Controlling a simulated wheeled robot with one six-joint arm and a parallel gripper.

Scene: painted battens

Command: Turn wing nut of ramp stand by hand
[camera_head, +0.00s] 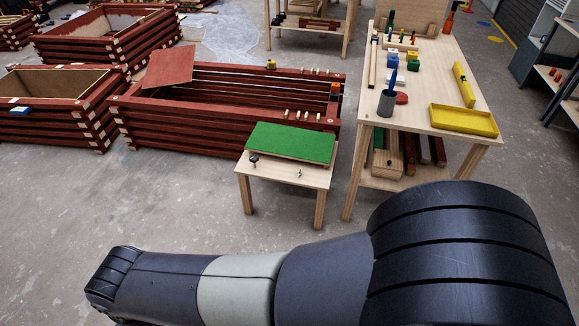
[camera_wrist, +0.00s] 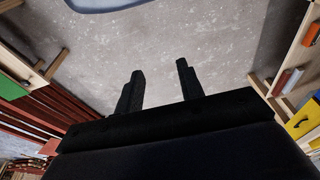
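The ramp stand (camera_head: 240,178) is a small pale wooden table in the middle of the head view. A green-topped ramp (camera_head: 290,142) lies on it, and its green corner shows at the left edge of the wrist view (camera_wrist: 12,92). A small metallic piece that looks like the wing nut (camera_head: 299,173) is on the stand's front right; its wings are too small to make out. A black knob (camera_head: 253,160) is at the front left. My gripper (camera_wrist: 160,68) is open and empty, with bare floor beyond its fingers, well apart from the stand. The head view does not show the fingers.
A workbench (camera_head: 440,120) stands close right of the stand, with a yellow tray (camera_head: 463,121) and a grey cup (camera_head: 386,103). Red batten frames (camera_head: 180,140) stand behind and left. My arm crosses the foreground. The floor (camera_head: 150,205) in front of the stand is clear.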

